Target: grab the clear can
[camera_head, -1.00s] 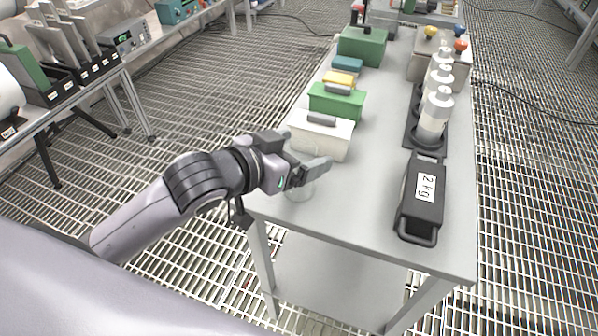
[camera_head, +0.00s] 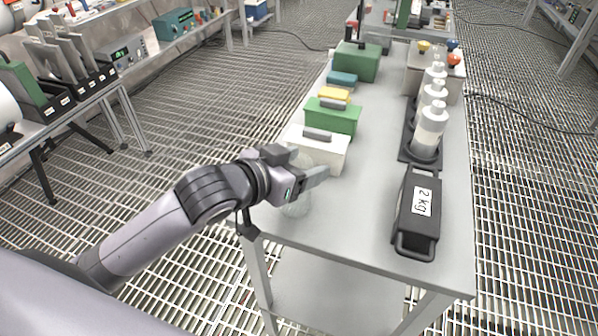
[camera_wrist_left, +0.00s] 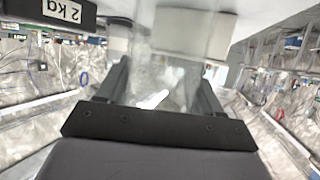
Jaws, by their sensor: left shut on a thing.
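The clear can (camera_head: 297,206) is a see-through cylinder at the near left edge of the grey table (camera_head: 360,225). My left gripper (camera_head: 306,168) is shut on it, with its fingers around the upper part of the can. In the left wrist view the can (camera_wrist_left: 165,50) stands between the two dark fingers (camera_wrist_left: 158,92). I cannot tell whether its base touches the table. My right gripper is not in view.
A white box (camera_head: 325,155) stands just behind the can, with green (camera_head: 335,118) and yellow boxes further back. The table's middle is clear.

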